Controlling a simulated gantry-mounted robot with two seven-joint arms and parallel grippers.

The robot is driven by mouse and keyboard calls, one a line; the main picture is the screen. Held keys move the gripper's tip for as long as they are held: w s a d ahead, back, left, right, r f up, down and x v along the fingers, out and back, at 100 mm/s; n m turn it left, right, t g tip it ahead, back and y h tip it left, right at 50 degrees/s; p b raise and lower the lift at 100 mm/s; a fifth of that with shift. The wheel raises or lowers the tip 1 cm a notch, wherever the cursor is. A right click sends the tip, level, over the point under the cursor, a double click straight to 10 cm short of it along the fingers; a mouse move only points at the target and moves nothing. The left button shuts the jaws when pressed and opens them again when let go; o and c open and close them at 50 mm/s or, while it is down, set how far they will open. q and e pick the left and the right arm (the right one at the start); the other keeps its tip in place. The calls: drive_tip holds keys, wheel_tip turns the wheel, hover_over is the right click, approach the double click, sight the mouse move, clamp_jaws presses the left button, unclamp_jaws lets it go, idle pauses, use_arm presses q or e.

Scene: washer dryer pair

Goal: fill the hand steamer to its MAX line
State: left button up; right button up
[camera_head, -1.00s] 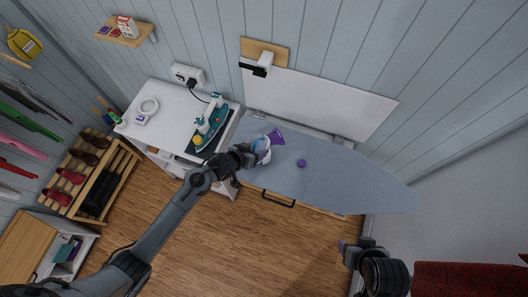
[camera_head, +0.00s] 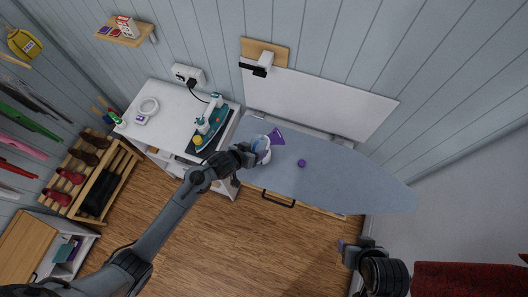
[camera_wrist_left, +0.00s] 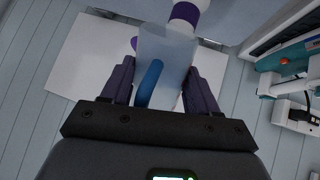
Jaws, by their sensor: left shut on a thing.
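My left gripper (camera_head: 254,155) is shut on a pale, see-through container (camera_wrist_left: 172,62) with a blue strip, perhaps its handle. It holds the container over the near left part of the ironing board (camera_head: 345,185). A white and purple thing (camera_wrist_left: 186,12) shows just beyond the container in the left wrist view; it may be the hand steamer, and the container partly hides it. In the head view a purple cone-shaped part (camera_head: 276,137) shows there. A small purple cap (camera_head: 301,163) lies on the board. No MAX line or water level can be read. My right gripper (camera_head: 345,250) is low at the right, its jaws unclear.
A white cabinet (camera_head: 168,108) stands left of the board, with a teal iron (camera_head: 214,122) and bottles on a dark mat. A cord runs to a wall socket (camera_head: 187,77). A white panel (camera_head: 320,103) stands behind the board. The board's right half is clear.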

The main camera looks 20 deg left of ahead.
use_arm(q)
drive_tip(key=shift+w+r, duration=0.1)
idle(0.5)
drive_tip(key=shift+g, duration=0.3)
idle(0.6)
drive_tip(key=shift+b, duration=0.35)
drive_tip(key=t+b, duration=0.2)
drive_tip(key=b, duration=0.1)
drive_tip(key=shift+t+b, duration=0.3)
drive_tip(key=shift+r, duration=0.25)
drive_tip(key=shift+r+t+b, duration=0.25)
drive_tip(key=shift+t+b, duration=0.05)
drive_tip(key=shift+t, duration=0.1)
drive_tip(key=shift+r, duration=0.15)
